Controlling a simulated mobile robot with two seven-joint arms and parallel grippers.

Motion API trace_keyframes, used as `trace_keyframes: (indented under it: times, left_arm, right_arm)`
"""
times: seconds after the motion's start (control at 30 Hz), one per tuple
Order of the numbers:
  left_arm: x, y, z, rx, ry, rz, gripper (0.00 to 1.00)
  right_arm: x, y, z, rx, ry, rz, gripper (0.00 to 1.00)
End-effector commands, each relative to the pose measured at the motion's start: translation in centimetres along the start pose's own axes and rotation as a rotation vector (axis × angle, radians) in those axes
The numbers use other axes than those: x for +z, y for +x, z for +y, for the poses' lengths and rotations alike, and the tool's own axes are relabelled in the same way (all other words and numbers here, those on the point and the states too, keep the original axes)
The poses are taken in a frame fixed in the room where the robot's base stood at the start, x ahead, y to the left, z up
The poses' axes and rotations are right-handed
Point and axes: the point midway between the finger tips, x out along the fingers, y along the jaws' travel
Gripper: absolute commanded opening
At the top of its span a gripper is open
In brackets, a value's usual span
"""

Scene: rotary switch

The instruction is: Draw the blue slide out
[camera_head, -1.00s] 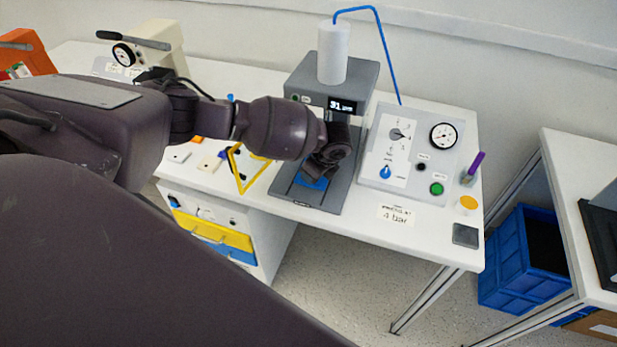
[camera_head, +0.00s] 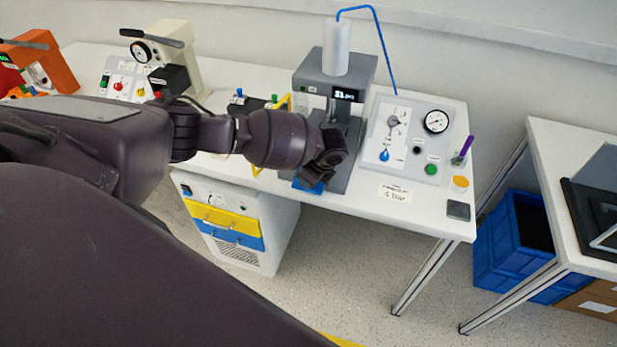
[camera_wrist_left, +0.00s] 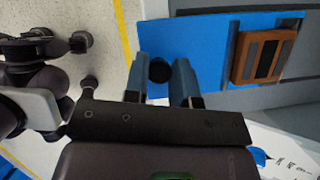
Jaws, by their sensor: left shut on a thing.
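The blue slide (camera_head: 309,187) sticks out at the front edge of the grey press (camera_head: 358,150). In the left wrist view the slide (camera_wrist_left: 210,45) is a flat blue plate with a round black knob (camera_wrist_left: 160,69) near its outer edge. A brown-orange block with a dark top (camera_wrist_left: 263,57) lies on the plate. My left gripper (camera_wrist_left: 160,82) is shut on the knob, one finger on each side. In the head view my left gripper (camera_head: 316,176) is over the slide and hides part of it. My right gripper is in neither view.
A control panel (camera_head: 410,142) with dials and a green button stands right of the press. A yellow frame (camera_head: 257,171) is close to its left, partly behind my arm. A cabinet with yellow and blue drawers (camera_head: 225,222) is below. Open floor lies in front.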

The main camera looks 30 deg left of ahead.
Motion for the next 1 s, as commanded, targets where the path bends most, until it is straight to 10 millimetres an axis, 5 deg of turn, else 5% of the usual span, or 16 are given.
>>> trace_keyframes:
  times: [0.3, 0.33, 0.47, 0.8, 1.0]
  left_arm:
    - [-0.3, 0.2, 0.4, 0.011, 0.005, 0.002, 0.00]
    - [-0.3, 0.2, 0.5, 0.011, 0.006, 0.003, 0.29]
    - [-0.3, 0.2, 0.4, 0.010, 0.005, 0.002, 0.49]
    - [-0.2, -0.1, 0.2, 0.006, 0.003, 0.002, 0.50]
    - [-0.1, -2.4, 0.2, 0.004, 0.003, 0.002, 0.50]
  right_arm:
    - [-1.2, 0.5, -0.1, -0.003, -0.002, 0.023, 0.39]
    - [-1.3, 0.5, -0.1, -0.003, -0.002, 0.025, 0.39]
    - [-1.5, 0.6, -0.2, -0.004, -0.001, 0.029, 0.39]
    - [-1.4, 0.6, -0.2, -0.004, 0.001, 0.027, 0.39]
    - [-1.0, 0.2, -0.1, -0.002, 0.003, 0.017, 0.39]
